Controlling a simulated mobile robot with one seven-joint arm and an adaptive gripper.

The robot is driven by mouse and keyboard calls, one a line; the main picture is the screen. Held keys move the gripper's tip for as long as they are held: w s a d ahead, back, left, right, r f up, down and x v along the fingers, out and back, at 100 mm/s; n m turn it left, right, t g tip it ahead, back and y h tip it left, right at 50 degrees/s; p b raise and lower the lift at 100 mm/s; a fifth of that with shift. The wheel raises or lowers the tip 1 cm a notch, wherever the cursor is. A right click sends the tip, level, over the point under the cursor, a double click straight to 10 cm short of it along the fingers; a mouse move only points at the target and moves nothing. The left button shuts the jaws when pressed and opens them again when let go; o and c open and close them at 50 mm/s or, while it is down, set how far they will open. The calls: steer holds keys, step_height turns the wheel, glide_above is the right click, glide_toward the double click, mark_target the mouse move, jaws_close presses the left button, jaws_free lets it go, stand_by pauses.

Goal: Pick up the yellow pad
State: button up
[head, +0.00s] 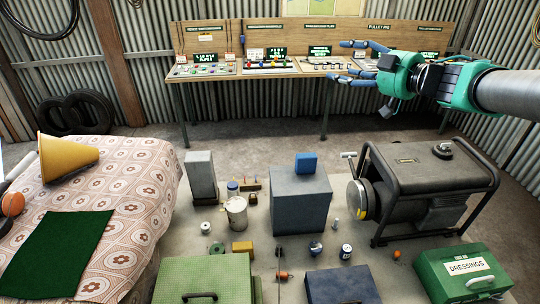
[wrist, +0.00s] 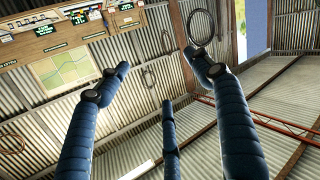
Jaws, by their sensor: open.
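My gripper (head: 345,61) is open and empty at the upper right of the head view, raised in front of the back bench with its blue fingers pointing left. In the wrist view my gripper (wrist: 157,62) shows three spread fingers with nothing between them. A small mustard-yellow block (head: 242,248) lies on the low surface at the lower middle of the head view, far below my gripper. I cannot tell whether it is the yellow pad. A yellow cone (head: 68,158) lies on the patterned cloth at the left. No other clear yellow pad shows.
A generator (head: 425,180) stands below my arm. A grey box with a blue block (head: 306,163), a white bucket (head: 236,211), a green dressings box (head: 462,272) and a light green case (head: 203,278) crowd the low surface. The cloth-covered table (head: 130,185) is left.

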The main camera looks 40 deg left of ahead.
steer(key=s+a+f+n+g+h, duration=0.3)
steer(key=s+a+f+n+g, duration=0.1)
steer(key=s+f+g, duration=0.4)
steer(key=s+a+f+n+g+h, duration=0.35)
steer(key=s+f+g, duration=0.25)
steer(key=s+f, duration=0.45)
glide_toward(243, 246)
steer(key=w, duration=0.1)
steer(key=w+d, duration=0.1)
steer(key=w, duration=0.1)
steer(key=shift+w+d+f+m+p, duration=0.15)
steer(key=shift+w+f+m+p, duration=0.1)
steer(key=shift+f+p, duration=0.15)
steer(key=shift+b+x, duration=0.35)
steer(key=shift+x, duration=4)
steer(key=shift+s, duration=0.1)
steer(key=shift+b+x, duration=0.35)
steer(key=shift+x, duration=2.2)
steer(key=shift+r, duration=0.1)
